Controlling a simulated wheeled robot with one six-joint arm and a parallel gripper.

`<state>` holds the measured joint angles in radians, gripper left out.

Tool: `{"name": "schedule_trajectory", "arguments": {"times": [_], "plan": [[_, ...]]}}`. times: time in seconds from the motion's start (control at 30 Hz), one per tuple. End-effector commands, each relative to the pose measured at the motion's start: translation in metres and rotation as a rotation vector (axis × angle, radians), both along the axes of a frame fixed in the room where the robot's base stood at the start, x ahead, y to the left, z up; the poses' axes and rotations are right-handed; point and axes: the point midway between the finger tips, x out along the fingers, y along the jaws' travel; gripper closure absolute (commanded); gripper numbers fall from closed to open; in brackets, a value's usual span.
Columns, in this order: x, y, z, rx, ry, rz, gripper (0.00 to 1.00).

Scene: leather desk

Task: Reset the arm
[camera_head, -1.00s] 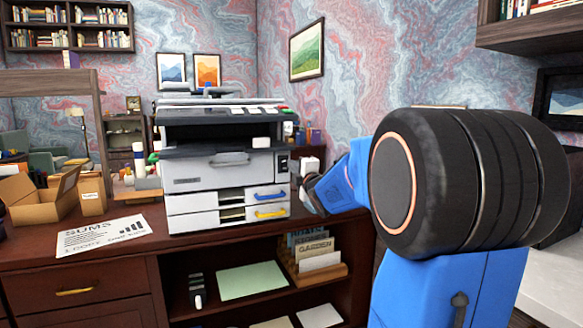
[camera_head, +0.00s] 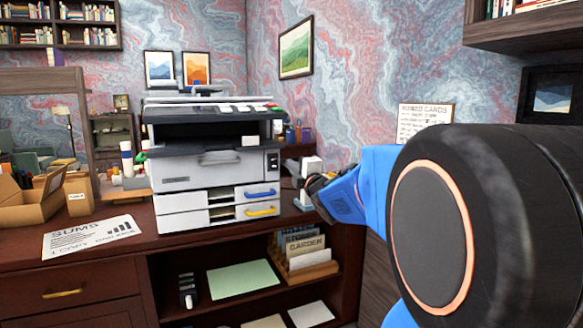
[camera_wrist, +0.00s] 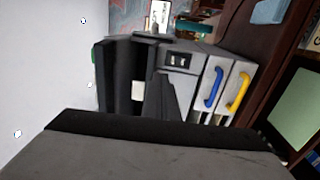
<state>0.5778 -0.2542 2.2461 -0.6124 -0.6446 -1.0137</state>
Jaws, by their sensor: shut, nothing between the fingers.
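My blue arm (camera_head: 372,185) extends in from the right of the head view, with a large black joint (camera_head: 440,230) in front. My gripper (camera_head: 316,192) is the small dark end just right of the printer, shut with nothing in it. It looks apart from the printer, though its fingers are small and partly hidden there. In the wrist view, a dark grey shape covers the bottom, and the printer shows sideways beyond it.
A printer (camera_head: 172,172) with blue- and yellow-handled drawers stands on the desk (camera_head: 100,262). A small white-topped object (camera_head: 311,166) stands close by my gripper. A paper (camera_head: 92,237) and open box (camera_head: 35,203) lie left. Below are shelves with a book rack (camera_head: 305,265).

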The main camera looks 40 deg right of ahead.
Motion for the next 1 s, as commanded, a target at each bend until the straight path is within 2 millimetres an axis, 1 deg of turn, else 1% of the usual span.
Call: {"name": "schedule_trajectory", "arguments": {"times": [0.37, 0.47, 0.53, 0.67, 0.77, 0.8, 0.87, 0.9, 0.97, 1.0], "plan": [[-0.001, 0.003, -0.001, 0.016, 0.005, -0.002, 1.0], [-0.006, 0.012, -0.008, 0.087, 0.029, -0.017, 1.0], [-0.014, 0.023, -0.019, 0.176, 0.059, -0.036, 1.0], [-0.038, 0.05, -0.051, 0.402, 0.139, -0.09, 1.0], [-0.062, 0.074, -0.08, 0.584, 0.206, -0.137, 1.0], [-0.073, 0.084, -0.093, 0.656, 0.236, -0.159, 1.0], [-0.091, 0.099, -0.112, 0.761, 0.281, -0.191, 1.0], [-0.104, 0.11, -0.125, 0.83, 0.313, -0.215, 1.0], [-0.125, 0.127, -0.145, 0.931, 0.363, -0.252, 1.0], [-0.14, 0.139, -0.158, 0.997, 0.396, -0.279, 1.0]]}}
